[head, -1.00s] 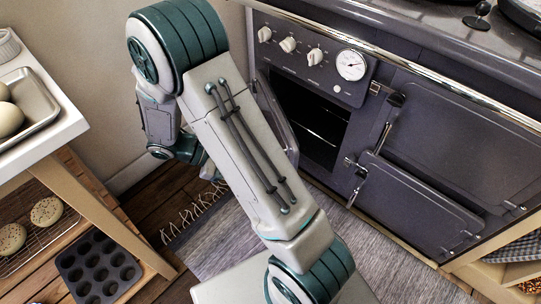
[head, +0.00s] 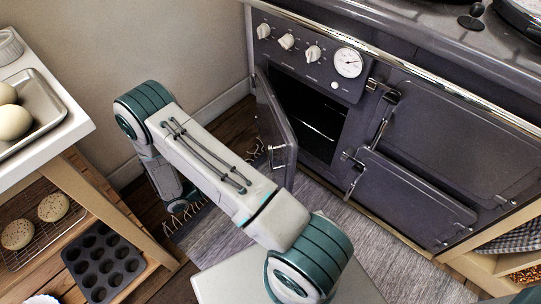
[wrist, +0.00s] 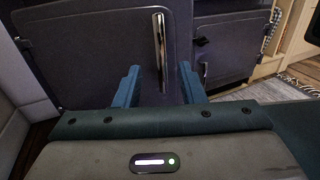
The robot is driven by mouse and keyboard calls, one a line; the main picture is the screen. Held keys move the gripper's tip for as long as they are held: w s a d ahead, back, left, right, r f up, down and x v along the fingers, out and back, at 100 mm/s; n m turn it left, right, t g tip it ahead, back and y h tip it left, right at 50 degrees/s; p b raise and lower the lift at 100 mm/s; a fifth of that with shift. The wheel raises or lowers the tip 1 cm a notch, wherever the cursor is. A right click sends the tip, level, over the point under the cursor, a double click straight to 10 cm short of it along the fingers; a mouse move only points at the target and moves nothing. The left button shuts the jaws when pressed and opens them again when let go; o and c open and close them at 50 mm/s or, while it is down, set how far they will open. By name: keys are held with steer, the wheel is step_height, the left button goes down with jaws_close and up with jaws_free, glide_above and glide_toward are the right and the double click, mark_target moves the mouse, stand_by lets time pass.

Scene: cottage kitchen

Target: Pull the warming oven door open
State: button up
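The warming oven door (head: 277,132) stands ajar on the left of the dark range, hinged at its left edge and swung outward. Its dark cavity (head: 318,110) shows behind it. In the wrist view what appears to be the same door's outer face (wrist: 95,60) fills the left, with an upright chrome handle (wrist: 159,45) near its right edge. My gripper (wrist: 160,85) is open, its two blue fingers apart, and the handle shows between and beyond them. I see no contact with the handle. In the head view my gripper is hidden behind my arm.
The range's other doors (head: 415,200) are shut. A table at left holds a tray (head: 40,110), with a muffin tin (head: 104,262) on its lower shelf. A striped rug (head: 365,240) lies before the range. The wall is close on the left.

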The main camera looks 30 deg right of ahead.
mark_target(271, 156)
steer(key=d+b, duration=0.1)
steer(key=d, duration=1)
steer(key=shift+a, duration=0.1)
jaws_close()
